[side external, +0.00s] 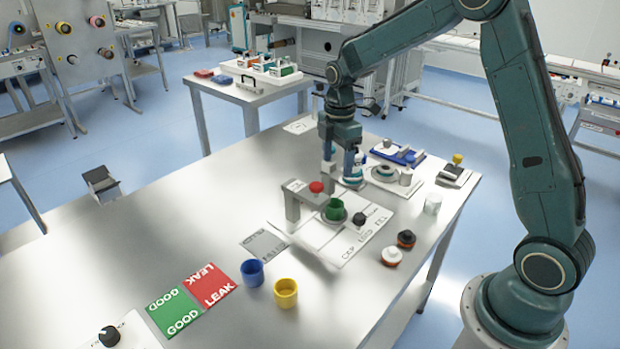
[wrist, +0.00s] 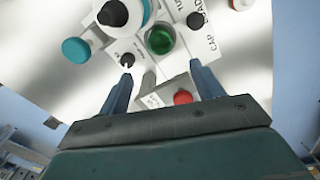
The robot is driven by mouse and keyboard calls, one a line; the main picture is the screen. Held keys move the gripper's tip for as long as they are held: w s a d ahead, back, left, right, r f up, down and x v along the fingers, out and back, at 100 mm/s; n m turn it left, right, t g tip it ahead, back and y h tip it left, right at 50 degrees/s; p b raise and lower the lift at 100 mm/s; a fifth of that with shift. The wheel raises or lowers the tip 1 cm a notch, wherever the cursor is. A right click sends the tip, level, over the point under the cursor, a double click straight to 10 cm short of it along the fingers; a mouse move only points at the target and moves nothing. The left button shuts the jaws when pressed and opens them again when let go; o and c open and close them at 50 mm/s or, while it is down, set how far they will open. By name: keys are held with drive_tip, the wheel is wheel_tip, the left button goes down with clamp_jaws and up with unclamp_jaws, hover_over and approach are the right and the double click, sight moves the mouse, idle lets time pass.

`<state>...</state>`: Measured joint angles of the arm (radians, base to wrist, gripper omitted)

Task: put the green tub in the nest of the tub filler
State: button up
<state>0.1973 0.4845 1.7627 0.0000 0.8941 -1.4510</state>
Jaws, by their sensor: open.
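The green tub (side external: 334,211) stands upright in the round grey nest of the tub filler, under the arm with the red knob (side external: 316,187). The filler's white base plate (side external: 352,240) carries printed labels and a black knob. In the wrist view the green tub (wrist: 160,40) lies beyond and between the fingertips, apart from them. My gripper (side external: 340,182) is open and empty, just behind and above the filler. Its two fingers (wrist: 160,72) show spread in the wrist view. How deep the tub sits in the nest is hard to tell.
A blue tub (side external: 252,273) and a yellow tub (side external: 286,293) stand at the front, beside the green GOOD (side external: 175,311) and red LEAK (side external: 212,284) pads. The table's left is mostly clear.

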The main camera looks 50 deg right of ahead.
drive_tip(key=s+a+r+m+t, duration=0.1)
drive_tip(key=s+a+r+m, duration=0.2)
drive_tip(key=s+r, duration=0.3)
drive_tip(key=s+a+r+m+t, duration=0.2)
drive_tip(key=s+a+r+m, duration=0.15)
drive_tip(key=s+r, duration=0.3)
drive_tip(key=s+a+r+m+t, duration=0.2)
drive_tip(key=s+m, duration=0.6)
drive_tip(key=s, duration=0.6)
drive_tip(key=shift+s+a+t, duration=0.25)
drive_tip(key=shift+s+t, duration=0.05)
drive_tip(key=shift+s, duration=0.05)
